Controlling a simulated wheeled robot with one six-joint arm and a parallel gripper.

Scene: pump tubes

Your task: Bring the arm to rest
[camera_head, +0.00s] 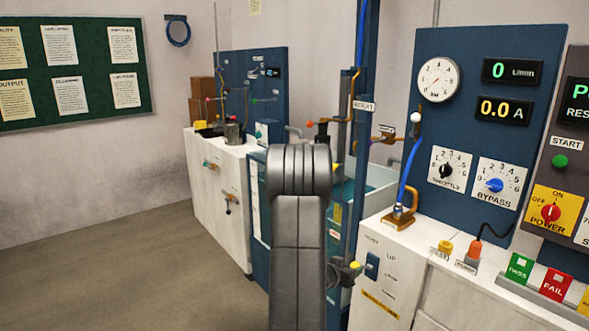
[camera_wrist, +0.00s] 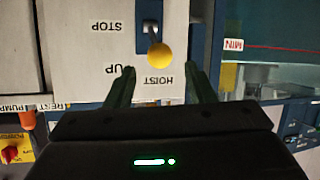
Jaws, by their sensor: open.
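My arm (camera_head: 298,240) stands upright in the middle of the head view and hides what is behind it. My gripper (camera_wrist: 160,70) is open in the wrist view, its two dark fingers apart. A hoist lever with a yellow knob (camera_wrist: 160,53) shows in line with the gap between the fingertips. The knob also shows in the head view (camera_head: 355,265), just right of my arm. I cannot tell whether either finger touches it. Nothing appears gripped. The wrist picture shows the HOIST, UP and STOP labels upside down.
A white cabinet with a blue instrument panel (camera_head: 470,130) stands close on the right. A blue post (camera_head: 366,120) and a water tank (camera_head: 383,180) are behind my arm. A bench with a vise (camera_head: 233,130) is farther back. The floor (camera_head: 120,270) at left is clear.

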